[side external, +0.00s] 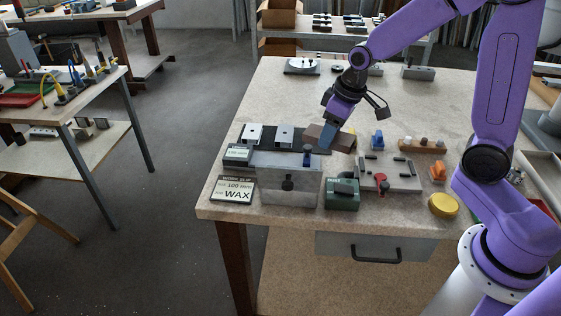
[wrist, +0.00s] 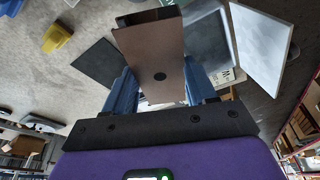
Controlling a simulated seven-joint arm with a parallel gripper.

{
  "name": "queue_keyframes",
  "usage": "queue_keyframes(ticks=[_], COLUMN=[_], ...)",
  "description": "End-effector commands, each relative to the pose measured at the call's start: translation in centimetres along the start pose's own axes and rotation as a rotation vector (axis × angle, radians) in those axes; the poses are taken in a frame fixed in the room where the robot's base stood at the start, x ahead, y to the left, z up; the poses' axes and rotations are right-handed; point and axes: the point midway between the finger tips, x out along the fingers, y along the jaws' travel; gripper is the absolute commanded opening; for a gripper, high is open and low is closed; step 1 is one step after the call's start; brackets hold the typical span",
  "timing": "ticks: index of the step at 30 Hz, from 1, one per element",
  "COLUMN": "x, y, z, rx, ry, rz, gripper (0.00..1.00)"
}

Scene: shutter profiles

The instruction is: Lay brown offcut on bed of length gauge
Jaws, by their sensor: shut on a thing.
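I cannot tell for certain which fixture is the length gauge. A grey plate-like fixture with pegs and a red lever (side external: 391,178) stands right of and nearer the front than the offcut, apart from it.
In front are a grey box with a dark knob (side external: 303,187), a work slip sign (side external: 232,190) and a green box (side external: 342,202). A yellow round (side external: 443,205) sits front right. The bench behind is mostly clear.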

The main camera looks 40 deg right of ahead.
Motion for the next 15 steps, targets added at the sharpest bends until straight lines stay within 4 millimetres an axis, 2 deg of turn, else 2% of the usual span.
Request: queue_keyframes(ticks=[6,15], x=[-1.0,-1.4], y=[-1.7,-2.7], z=[-1.6,-2.7], rx=[-0.229,-0.366], ry=[0.014,0.028], rz=[-0.068,-0.110], gripper=[0.25,0.25])
